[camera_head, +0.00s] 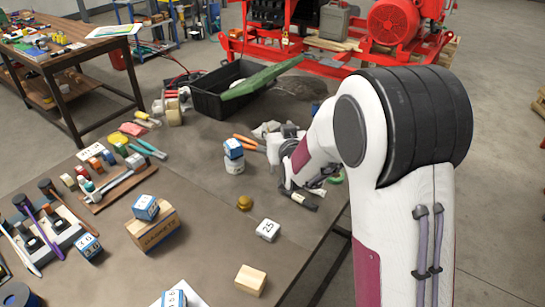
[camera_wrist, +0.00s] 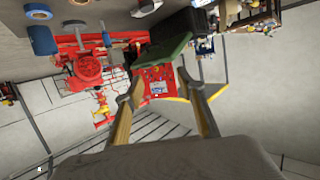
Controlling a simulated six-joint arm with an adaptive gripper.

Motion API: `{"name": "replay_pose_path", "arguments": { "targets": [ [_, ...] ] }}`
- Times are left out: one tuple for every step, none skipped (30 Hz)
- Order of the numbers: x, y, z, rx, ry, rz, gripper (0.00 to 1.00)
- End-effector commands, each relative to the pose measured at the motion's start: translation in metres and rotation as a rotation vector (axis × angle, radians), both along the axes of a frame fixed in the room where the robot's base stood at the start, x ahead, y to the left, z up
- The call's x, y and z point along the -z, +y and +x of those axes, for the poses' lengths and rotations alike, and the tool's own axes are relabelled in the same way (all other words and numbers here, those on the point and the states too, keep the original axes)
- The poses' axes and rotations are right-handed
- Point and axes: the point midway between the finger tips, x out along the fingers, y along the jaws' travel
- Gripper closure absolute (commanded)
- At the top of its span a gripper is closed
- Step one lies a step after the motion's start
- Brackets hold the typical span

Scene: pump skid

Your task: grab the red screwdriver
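I cannot pick out the red screwdriver for certain in either view. Small red-handled items (camera_head: 171,93) lie left of the black crate, too small to name. An orange-handled tool (camera_head: 247,141) lies near the middle of the table, close to my wrist. My gripper (camera_wrist: 164,92) shows in the wrist view with its two fingers well apart and nothing between them. In the head view my arm hides most of the gripper and the table under it. The wrist view looks out over the room upside down, not down at the tabletop.
Red machinery (camera_head: 392,22) is beyond. The front middle has free room.

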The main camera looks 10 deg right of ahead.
Motion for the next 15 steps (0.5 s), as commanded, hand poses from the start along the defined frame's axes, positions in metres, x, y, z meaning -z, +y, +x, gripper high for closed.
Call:
{"name": "replay_pose_path", "arguments": {
  "targets": [
    [0.008, 0.000, 0.006, 0.002, -0.014, -0.002, 0.61],
    [0.011, 0.000, 0.010, 0.003, -0.026, -0.002, 0.61],
    [0.016, 0.000, 0.014, 0.005, -0.041, -0.004, 0.61],
    [0.019, 0.000, 0.017, 0.006, -0.052, -0.005, 0.61],
    [0.022, 0.001, 0.020, 0.007, -0.064, -0.006, 0.61],
    [0.026, 0.001, 0.024, 0.009, -0.080, -0.007, 0.61],
    [0.030, 0.001, 0.027, 0.011, -0.091, -0.008, 0.61],
    [0.033, 0.001, 0.029, 0.012, -0.102, -0.010, 0.61],
    [0.038, 0.001, 0.033, 0.014, -0.117, -0.011, 0.61],
    [0.041, 0.001, 0.035, 0.016, -0.130, -0.012, 0.61],
    [0.045, 0.001, 0.037, 0.018, -0.140, -0.013, 0.61],
    [0.049, 0.001, 0.040, 0.019, -0.155, -0.015, 0.61],
    [0.053, 0.001, 0.041, 0.021, -0.166, -0.016, 0.61],
    [0.057, 0.001, 0.043, 0.021, -0.178, -0.018, 0.61],
    [0.061, 0.001, 0.045, 0.023, -0.194, -0.020, 0.61]
  ]
}}
